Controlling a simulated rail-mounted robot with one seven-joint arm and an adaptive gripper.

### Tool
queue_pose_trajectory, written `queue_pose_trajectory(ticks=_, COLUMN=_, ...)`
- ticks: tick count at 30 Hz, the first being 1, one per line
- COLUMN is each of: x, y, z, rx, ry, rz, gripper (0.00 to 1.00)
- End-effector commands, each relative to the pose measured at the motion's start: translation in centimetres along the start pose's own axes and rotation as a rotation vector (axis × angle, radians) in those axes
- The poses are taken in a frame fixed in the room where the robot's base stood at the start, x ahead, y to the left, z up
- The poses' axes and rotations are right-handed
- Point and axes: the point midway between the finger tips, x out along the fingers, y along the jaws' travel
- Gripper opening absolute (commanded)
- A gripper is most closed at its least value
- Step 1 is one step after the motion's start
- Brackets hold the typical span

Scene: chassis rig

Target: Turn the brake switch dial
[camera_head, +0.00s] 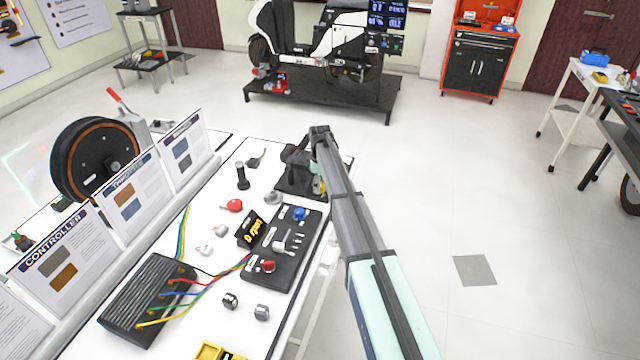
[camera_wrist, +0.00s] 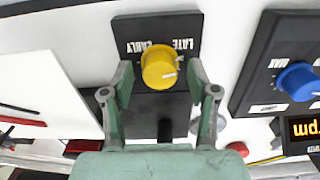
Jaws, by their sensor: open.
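A yellow dial (camera_wrist: 160,67) sits on a black panel (camera_wrist: 128,28) marked LATE and EARLY, which reads upside down in the wrist view. A white pointer mark shows on the dial. No label reading "brake switch" is legible, but this dial is the one in front of my gripper. My gripper (camera_wrist: 160,78) is open, with one green finger on each side of the dial's lower part. I cannot tell whether either finger touches it. In the head view my gripper (camera_head: 317,186) is at the table's right edge, and my arm hides the dial.
A black panel with a blue knob (camera_wrist: 298,82) lies close on the right in the wrist view; the blue knob also shows in the head view (camera_head: 299,213). A red knob (camera_head: 268,266), wired controller box (camera_head: 150,298) and standing signs (camera_head: 130,196) share the table. Floor to the right is clear.

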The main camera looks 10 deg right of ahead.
Motion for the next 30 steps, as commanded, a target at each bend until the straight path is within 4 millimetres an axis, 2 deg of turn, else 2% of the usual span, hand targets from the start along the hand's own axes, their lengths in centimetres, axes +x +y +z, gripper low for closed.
queue_pose_trajectory(ticks=2, x=0.0, y=0.0, z=0.0, rx=0.0, ry=0.0, rz=0.0, gripper=0.59)
queue_pose_trajectory(ticks=5, x=-0.01, y=0.0, z=0.0, rx=0.0, ry=0.0, rz=0.0, gripper=0.27)
queue_pose_trajectory(ticks=7, x=-0.01, y=0.0, z=0.0, rx=0.0, ry=0.0, rz=0.0, gripper=0.03)
queue_pose_trajectory(ticks=8, x=-0.01, y=0.0, z=0.0, rx=0.0, ry=0.0, rz=0.0, gripper=0.0)
queue_pose_trajectory(ticks=14, x=0.1, y=-0.01, z=0.0, rx=0.017, ry=0.0, rz=0.0, gripper=0.0)
queue_pose_trajectory(ticks=24, x=0.16, y=0.04, z=0.01, rx=0.236, ry=0.0, rz=0.0, gripper=0.0)
queue_pose_trajectory(ticks=30, x=0.05, y=0.03, z=0.02, rx=0.252, ry=0.0, rz=-0.001, gripper=0.0)
